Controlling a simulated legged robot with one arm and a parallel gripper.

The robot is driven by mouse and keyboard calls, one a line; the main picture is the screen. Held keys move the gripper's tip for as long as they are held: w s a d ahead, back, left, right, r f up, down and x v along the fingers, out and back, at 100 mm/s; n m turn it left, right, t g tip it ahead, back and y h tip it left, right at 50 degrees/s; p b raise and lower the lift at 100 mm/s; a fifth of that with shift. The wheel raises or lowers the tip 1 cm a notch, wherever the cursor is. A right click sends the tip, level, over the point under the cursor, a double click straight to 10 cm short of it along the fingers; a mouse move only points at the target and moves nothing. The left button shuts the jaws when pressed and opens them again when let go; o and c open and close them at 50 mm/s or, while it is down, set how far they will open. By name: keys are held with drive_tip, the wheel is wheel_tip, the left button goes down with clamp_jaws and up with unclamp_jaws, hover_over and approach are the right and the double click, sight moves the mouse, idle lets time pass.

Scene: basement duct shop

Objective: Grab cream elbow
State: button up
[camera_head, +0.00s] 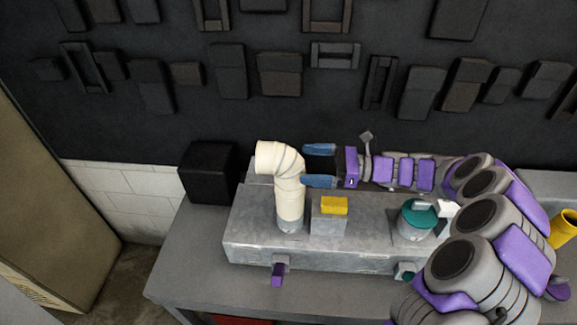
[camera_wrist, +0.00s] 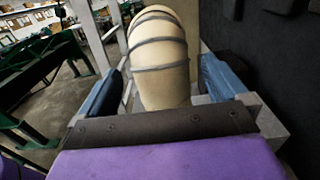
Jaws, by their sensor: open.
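The cream elbow (camera_head: 287,180) stands upright on the grey metal block, its upper end bent to the left. In the wrist view the cream elbow (camera_wrist: 160,58), with grey bands round it, fills the space ahead between the fingers. My gripper (camera_head: 318,166) is to the right of the elbow, its two blue fingers open and pointing left at it. In the head view the fingertips reach the elbow's right side. In the wrist view my gripper (camera_wrist: 158,85) has one finger on each side of the elbow. I cannot tell whether either finger touches it.
The grey block (camera_head: 300,260) lies on a grey bench (camera_head: 190,270). A yellow piece (camera_head: 334,205) sits just right of the elbow's foot. A teal round part (camera_head: 418,218) is farther right. A black box (camera_head: 208,172) stands left, and a dark wall with blocks rises behind.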

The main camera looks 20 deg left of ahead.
sight(288, 164)
drive_tip(key=x, duration=0.7)
drive_tip(key=shift+a+f, duration=0.1)
drive_tip(key=shift+f, duration=0.15)
drive_tip(key=shift+w+d+r, duration=0.1)
drive_tip(key=shift+d+r, duration=0.05)
drive_tip(key=shift+d, duration=0.5)
drive_tip(key=shift+c, duration=0.4)
drive_tip(key=shift+d+r, duration=0.1)
drive_tip(key=shift+d, duration=0.45)
drive_tip(key=c, duration=0.3)
drive_tip(key=shift+a, duration=0.1)
drive_tip(key=shift+c, duration=1.4)
drive_tip(key=shift+a, duration=0.65)
drive_tip(key=c, duration=0.3)
